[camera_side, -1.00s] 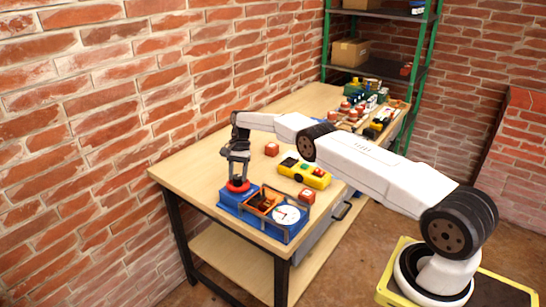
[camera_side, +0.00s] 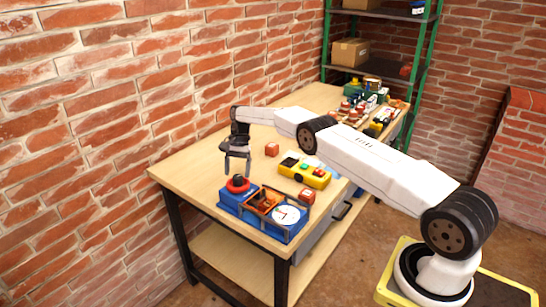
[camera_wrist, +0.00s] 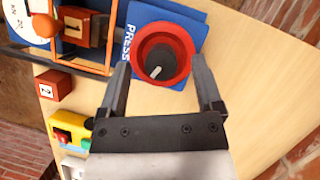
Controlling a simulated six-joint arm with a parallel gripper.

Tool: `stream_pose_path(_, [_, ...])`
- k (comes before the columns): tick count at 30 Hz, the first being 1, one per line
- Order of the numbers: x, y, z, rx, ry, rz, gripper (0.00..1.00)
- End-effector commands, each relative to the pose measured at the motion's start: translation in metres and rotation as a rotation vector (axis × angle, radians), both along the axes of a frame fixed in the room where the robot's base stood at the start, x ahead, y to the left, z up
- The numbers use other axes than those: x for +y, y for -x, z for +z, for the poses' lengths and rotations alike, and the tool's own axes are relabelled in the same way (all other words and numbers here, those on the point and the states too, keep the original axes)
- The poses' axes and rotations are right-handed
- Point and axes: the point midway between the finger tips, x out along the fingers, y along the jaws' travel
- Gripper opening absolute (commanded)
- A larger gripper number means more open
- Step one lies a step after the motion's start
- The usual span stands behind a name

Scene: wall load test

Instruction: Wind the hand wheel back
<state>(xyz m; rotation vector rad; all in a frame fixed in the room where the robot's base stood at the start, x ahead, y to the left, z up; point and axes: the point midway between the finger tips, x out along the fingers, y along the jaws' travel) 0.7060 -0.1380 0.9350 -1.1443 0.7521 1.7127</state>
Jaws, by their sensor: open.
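The hand wheel (camera_side: 238,185) is a red ring with a dark hollow and a small pale mark inside, on the blue press base (camera_side: 230,200) at the near end of the bench. In the wrist view the red wheel (camera_wrist: 163,35) sits beside the word PRESS on the blue base (camera_wrist: 133,14). My gripper (camera_side: 237,173) is open and points down just above the wheel. In the wrist view my gripper (camera_wrist: 160,68) has one finger on each side of the wheel, with nothing held. Whether a fingertip touches the rim cannot be told.
A framed orange block (camera_side: 264,201) and a white dial (camera_side: 286,215) stand right of the wheel. Red cubes (camera_side: 307,196) (camera_side: 272,149) and a yellow control box (camera_side: 304,172) lie nearby. The bench is bare left of the wheel. A brick wall (camera_side: 90,120) runs behind.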

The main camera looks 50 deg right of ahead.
Motion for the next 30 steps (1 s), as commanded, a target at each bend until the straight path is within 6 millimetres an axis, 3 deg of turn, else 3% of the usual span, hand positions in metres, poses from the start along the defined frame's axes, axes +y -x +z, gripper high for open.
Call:
stream_pose_path(3, [0.0,0.0,0.016,0.0,0.0,0.001,0.84])
stream_pose_path(30, [0.006,0.03,0.05,0.0,-0.001,0.0,0.84])
